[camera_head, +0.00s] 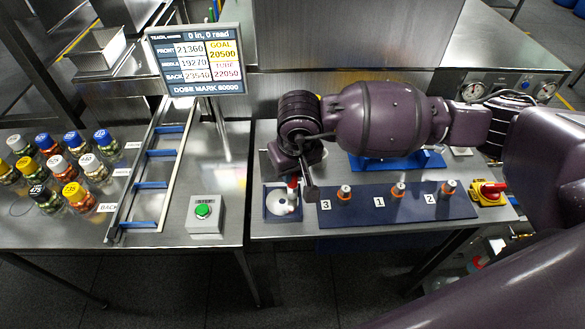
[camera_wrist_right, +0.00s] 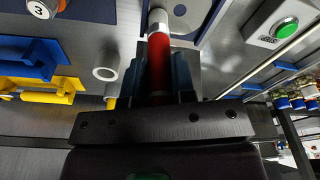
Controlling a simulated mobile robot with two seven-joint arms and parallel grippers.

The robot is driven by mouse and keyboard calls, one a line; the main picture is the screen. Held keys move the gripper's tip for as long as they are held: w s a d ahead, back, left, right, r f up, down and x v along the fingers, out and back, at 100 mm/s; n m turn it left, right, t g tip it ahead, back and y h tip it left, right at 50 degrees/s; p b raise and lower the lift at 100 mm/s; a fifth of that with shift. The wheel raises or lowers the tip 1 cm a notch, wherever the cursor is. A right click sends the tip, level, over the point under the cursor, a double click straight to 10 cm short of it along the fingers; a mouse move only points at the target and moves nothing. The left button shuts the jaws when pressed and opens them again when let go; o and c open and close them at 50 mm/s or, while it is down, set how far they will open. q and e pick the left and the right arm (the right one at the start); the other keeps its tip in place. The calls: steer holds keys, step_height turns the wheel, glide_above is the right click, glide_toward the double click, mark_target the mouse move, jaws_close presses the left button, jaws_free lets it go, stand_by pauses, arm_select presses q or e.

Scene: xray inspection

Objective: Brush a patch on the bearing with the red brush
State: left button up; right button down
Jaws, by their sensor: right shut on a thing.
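My right gripper (camera_head: 298,178) reaches in from the right and is shut on the red brush (camera_head: 293,184). The brush points down over a small dark blue tray (camera_head: 270,212) holding a pale round disc (camera_head: 280,206). In the right wrist view the red handle (camera_wrist_right: 159,65) stands between the fingers (camera_wrist_right: 160,85), with a pale collar beyond it. The far end lies near the tray; I cannot tell whether it touches the disc. No part is clearly recognisable as the bearing; the arm hides some of the bench. My left gripper is not in view.
A dark blue mat (camera_head: 370,211) carries orange-topped pieces by labels 3, 1 and 2. A red-yellow switch (camera_head: 488,191) is at right. A green button box (camera_head: 205,212), blue-runged rack (camera_head: 160,155), display (camera_head: 200,62) and several capped jars (camera_head: 75,195) stand left.

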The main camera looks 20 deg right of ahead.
stand_by(0.7)
steer(key=shift+w+a+f, duration=0.1)
steer(key=shift+w+a, duration=0.05)
steer(key=shift+a, duration=0.55)
steer(key=shift+w+a+b, duration=0.1)
steer(key=shift+a+b, duration=0.25)
steer(key=shift+a, duration=0.15)
steer(key=shift+w+a, duration=0.1)
steer(key=shift+a, duration=0.05)
steer(key=shift+w+a+b, duration=0.2)
steer(key=shift+a, duration=0.35)
steer(key=shift+w+a+b, duration=0.15)
steer(key=shift+a, duration=0.35)
steer(key=shift+d, duration=0.25)
steer(key=shift+s+d, duration=0.2)
steer(key=shift+d, duration=0.3)
steer(key=shift+s+d, duration=0.2)
steer(key=shift+d, duration=0.3)
steer(key=shift+d, duration=0.1)
steer(key=shift+s+d, duration=0.15)
steer(key=shift+d, duration=0.4)
steer(key=shift+s+d, duration=0.15)
steer(key=shift+d, duration=0.4)
